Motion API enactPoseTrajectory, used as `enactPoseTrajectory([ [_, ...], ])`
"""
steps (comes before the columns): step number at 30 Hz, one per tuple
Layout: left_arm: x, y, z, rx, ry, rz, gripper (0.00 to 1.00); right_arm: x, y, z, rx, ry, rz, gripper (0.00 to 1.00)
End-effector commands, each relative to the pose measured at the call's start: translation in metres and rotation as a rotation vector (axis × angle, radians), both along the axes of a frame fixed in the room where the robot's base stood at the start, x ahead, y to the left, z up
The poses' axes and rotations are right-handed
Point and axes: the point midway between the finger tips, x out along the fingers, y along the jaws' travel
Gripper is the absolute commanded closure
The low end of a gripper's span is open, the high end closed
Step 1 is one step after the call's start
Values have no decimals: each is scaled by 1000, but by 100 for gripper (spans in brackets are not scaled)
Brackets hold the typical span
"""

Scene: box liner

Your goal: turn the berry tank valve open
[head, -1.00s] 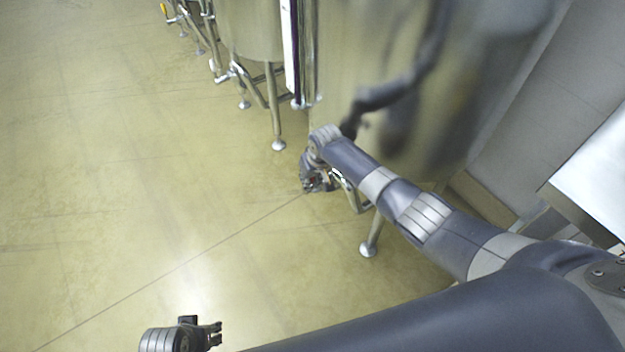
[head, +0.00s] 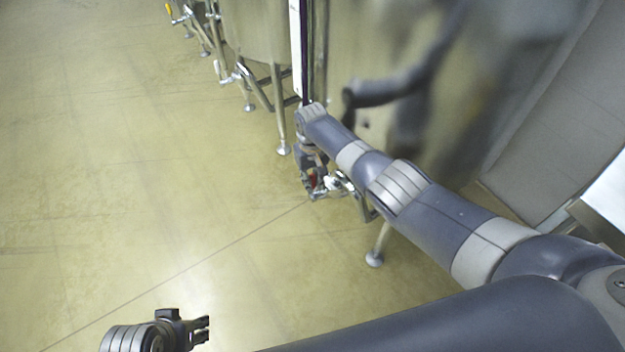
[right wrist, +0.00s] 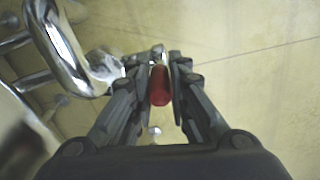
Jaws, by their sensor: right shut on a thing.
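The near steel tank (head: 345,60) stands at the upper middle of the head view, with my right arm reflected in it. Its valve has a red handle (right wrist: 159,86), which shows between the two fingers of my right gripper (right wrist: 160,72) in the right wrist view. The gripper is shut on this handle. In the head view my right gripper (head: 314,184) is at the tank's lower outlet, and the handle shows only as a small red spot. My left gripper (head: 203,328) is at the bottom left over bare floor, apart from the tanks; its fingers are too small to judge.
A curved chrome pipe (right wrist: 60,40) lies close to the left of my right gripper in the wrist view. Tank legs (head: 375,245) stand near it. More tanks (head: 245,30) line the back. The floor (head: 130,180) at left is clear.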

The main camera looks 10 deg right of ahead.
Motion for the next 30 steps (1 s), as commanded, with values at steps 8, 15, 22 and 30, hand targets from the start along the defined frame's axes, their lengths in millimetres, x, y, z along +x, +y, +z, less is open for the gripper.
enactPoseTrajectory([
  [8, 0, 0, 0, 0, 0, 0, 60, -1, 1, -1, 2, 3, 0, 72],
  [15, 0, 0, 0, 1, -1, 0, 60, -1, 0, -1, 1, 1, 0, 62],
  [22, -1, 0, -1, 0, 3, -1, 60, 0, 0, 2, 1, -1, 0, 62],
  [30, 0, 0, -1, 0, 1, -1, 60, 1, 0, 28, 1, -3, 1, 62],
])
